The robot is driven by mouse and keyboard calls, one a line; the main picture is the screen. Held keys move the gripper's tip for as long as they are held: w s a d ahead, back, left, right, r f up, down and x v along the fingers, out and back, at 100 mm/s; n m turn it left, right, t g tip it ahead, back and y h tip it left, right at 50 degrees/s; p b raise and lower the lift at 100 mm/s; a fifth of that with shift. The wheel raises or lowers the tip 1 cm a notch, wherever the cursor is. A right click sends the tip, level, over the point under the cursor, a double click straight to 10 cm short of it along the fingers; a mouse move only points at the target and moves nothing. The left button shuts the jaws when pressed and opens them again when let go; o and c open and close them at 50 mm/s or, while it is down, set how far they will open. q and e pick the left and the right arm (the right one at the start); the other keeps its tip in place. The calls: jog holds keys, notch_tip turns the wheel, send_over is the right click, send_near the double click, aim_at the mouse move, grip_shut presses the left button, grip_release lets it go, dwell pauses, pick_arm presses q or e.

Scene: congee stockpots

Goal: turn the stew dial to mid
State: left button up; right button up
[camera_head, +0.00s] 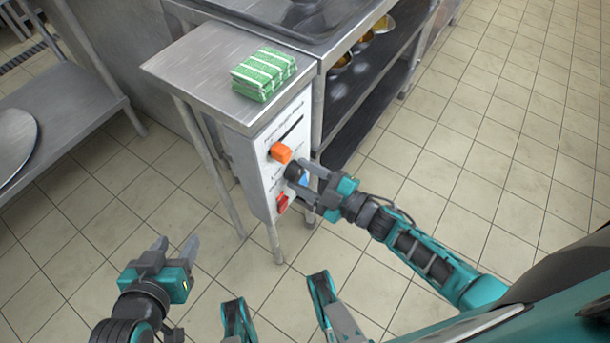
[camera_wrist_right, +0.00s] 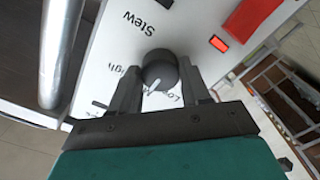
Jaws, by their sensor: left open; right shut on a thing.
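The stew dial (camera_wrist_right: 160,69) is a round black knob with a white pointer line, on a white panel. In the right wrist view its line points toward the bottom, slightly left, between the partly hidden "High" and "Low" labels. The "Stew" label shows upside down above it. My right gripper (camera_wrist_right: 160,90) has one finger on each side of the dial and is shut on it. In the head view the right gripper (camera_head: 302,180) is at the panel front (camera_head: 268,178), largely covering the dial. My left gripper (camera_head: 177,252) is open and empty over the floor, left of the panel.
An orange knob (camera_head: 281,152) sits above the dial, and a red switch (camera_head: 282,203) below. Folded green-striped cloths (camera_head: 263,74) lie on the steel top (camera_head: 190,70). Steel shelving (camera_head: 365,95) stands right of the panel. The tiled floor at right is clear.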

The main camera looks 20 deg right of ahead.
dwell(0.4)
pick_arm(q)
jog(key=shift+f, duration=0.15)
pick_arm(e)
jog(key=o, duration=1.1)
jog(key=shift+c, duration=0.2)
pick_arm(q)
jog(key=shift+s+a+r+p, duration=0.25)
jog(key=shift+r+p, duration=0.25)
jog(key=shift+p, duration=0.45)
pick_arm(e)
jog(key=v, duration=1.3)
